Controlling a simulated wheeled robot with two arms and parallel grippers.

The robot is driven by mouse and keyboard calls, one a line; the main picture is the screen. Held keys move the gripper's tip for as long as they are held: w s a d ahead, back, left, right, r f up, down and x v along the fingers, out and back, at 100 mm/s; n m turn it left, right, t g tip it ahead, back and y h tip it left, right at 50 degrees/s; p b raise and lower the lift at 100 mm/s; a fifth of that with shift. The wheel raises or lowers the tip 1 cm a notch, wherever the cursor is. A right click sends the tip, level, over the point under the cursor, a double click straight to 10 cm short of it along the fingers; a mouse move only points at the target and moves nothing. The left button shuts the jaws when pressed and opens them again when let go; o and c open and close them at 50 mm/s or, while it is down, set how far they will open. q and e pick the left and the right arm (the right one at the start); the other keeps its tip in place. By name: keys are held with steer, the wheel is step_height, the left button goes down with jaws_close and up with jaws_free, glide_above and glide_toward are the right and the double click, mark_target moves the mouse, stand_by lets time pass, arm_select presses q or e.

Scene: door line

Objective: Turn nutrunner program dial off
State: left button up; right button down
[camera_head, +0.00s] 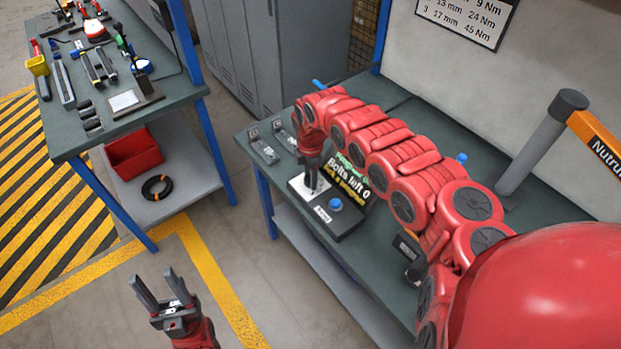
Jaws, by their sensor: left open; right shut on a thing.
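The nutrunner program box (345,222) is a dark unit on the green-grey bench. It has a blue round button (335,204) and a display (350,176) reading "Bolts left 0" above a smaller line of text. My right gripper (313,183) points down over the box's left part and is shut on the program dial, which its fingers largely hide. The dial's setting cannot be read. My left gripper (160,290) is open and empty, low over the floor left of the bench.
The bench (262,182) also carries small labelled holders (263,147) and an orange nutrunner arm (597,140) on a grey post. A tool table (60,125) with a red bin (132,152) on its lower shelf stands at left. Floor between is clear.

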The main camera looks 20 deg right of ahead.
steer(key=shift+n, duration=0.6)
steer(key=shift+c, duration=1.8)
jaws_free()
step_height(320, 180, up, 18)
steer(key=b, duration=0.4)
steer(key=shift+f, duration=0.25)
